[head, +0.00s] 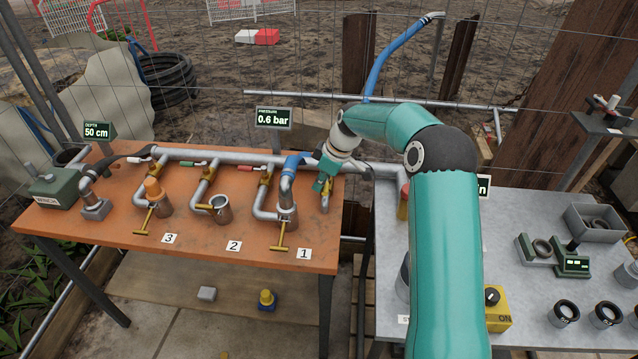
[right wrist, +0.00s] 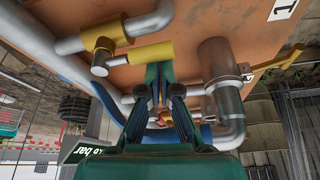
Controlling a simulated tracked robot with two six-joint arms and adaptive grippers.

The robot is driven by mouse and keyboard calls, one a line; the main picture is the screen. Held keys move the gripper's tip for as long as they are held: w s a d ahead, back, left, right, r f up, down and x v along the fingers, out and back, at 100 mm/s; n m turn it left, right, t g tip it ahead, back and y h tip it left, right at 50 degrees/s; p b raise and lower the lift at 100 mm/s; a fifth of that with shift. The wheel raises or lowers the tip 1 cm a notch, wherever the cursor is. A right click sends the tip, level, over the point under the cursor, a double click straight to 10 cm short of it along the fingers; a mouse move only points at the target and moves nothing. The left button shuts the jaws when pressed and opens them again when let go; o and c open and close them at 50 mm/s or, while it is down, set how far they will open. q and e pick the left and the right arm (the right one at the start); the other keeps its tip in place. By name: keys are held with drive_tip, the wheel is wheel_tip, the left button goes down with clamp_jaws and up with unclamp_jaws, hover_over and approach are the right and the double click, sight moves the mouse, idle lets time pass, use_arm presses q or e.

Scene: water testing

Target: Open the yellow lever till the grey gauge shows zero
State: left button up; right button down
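The pressure gauge (head: 274,117), a dark display on a post behind the orange bench, reads 0.6 bar; it shows partly, upside down, in the right wrist view (right wrist: 88,151). My right gripper (head: 322,186) is at the right end of the bench's grey pipe, just above a yellow brass fitting (head: 326,203). In the right wrist view its green fingertips (right wrist: 159,84) are close together at a yellow cylinder (right wrist: 150,53), with a thin yellowish strip between them. I cannot tell whether they grip the lever; the fingers partly hide it. My left gripper is not in view.
On the orange bench (head: 110,225), several taps hang from the pipe, with numbered cards 1, 2 and 3. A depth display (head: 97,131) reads 50 cm. A blue hose (head: 400,45) rises behind my arm. The grey table (head: 525,205) at right holds cups and instruments.

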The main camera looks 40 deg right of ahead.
drive_tip(key=w+a, duration=0.3)
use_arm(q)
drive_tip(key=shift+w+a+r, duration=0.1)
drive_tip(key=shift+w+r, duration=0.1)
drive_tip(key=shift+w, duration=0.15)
use_arm(e)
drive_tip(key=d+v, duration=0.1)
drive_tip(key=v, duration=0.9)
drive_tip(key=shift+w+r, duration=0.15)
drive_tip(key=shift+r, duration=0.15)
